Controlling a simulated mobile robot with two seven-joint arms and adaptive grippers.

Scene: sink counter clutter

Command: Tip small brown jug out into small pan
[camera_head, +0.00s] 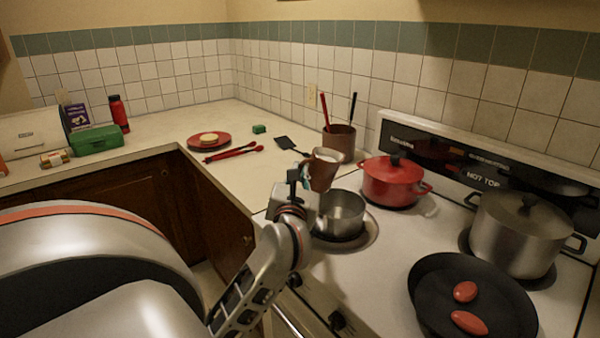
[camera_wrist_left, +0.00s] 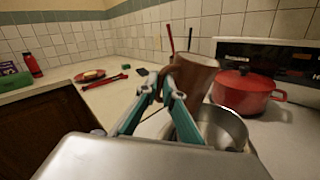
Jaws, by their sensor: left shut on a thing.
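The small brown jug (camera_head: 322,174) is held in the air by my left gripper (camera_head: 304,174), just above the small pan. Its rim faces up with a slight tilt, and something pale shows at its mouth. In the left wrist view the jug (camera_wrist_left: 196,80) stands between and beyond the fingertips (camera_wrist_left: 168,84), leaning a little. The fingers are shut on its near side. My right gripper is out of view.
A red lidded pot (camera_head: 390,182) stands close right of the pan. A brown crock (camera_head: 341,140) with utensils is behind the jug. A black skillet (camera_head: 470,300) with red items and a large steel pot (camera_head: 522,232) are at right. The left counter has free room.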

